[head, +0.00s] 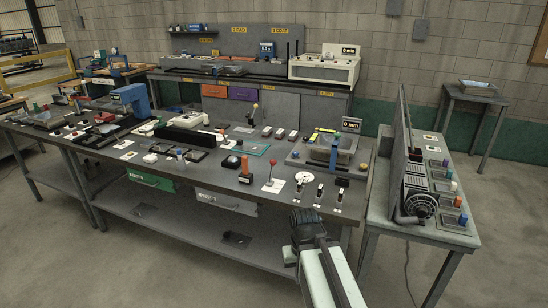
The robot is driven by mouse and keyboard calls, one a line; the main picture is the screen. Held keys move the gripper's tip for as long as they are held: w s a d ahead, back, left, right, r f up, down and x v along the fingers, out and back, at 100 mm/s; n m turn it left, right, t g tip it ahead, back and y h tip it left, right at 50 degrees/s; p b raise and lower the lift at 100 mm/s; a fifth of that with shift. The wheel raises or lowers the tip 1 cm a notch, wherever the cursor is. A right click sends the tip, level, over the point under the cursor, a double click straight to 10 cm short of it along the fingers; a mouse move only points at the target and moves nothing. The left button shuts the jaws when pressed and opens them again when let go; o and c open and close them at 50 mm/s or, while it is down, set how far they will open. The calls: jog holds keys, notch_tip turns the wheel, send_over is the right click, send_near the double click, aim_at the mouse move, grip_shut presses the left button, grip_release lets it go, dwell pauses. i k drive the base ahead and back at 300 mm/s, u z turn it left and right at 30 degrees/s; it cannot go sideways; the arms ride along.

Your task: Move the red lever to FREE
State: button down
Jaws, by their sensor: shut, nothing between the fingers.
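The red lever (272,170) is small. Its red knob tops a thin stem that rises from a white plate (274,186) near the front edge of the workbench. The stem looks close to upright, and any FREE marking is too small to read. My gripper (303,214) is the dark end of my arm, at the bench's front edge, to the right of the lever and nearer the camera. It is shut and empty, apart from the lever. Its fingertips are hard to make out.
A dark block with an orange part (244,172) stands left of the lever. Several small switches on white plates (320,193) stand to its right. A tray fixture (330,150) lies behind. A side table (445,235) with a motor-like unit (418,206) stands right. Floor between them is clear.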

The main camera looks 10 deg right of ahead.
aim_at(273, 162)
jog(key=u, duration=0.2)
jog(key=i, duration=1.05)
jog(key=u, duration=0.8)
jog(key=i, duration=0.6)
jog(key=u, duration=0.35)
jog(key=k, duration=0.85)
jog(key=u, duration=0.2)
jog(key=i, duration=0.85)
jog(key=z, duration=0.1)
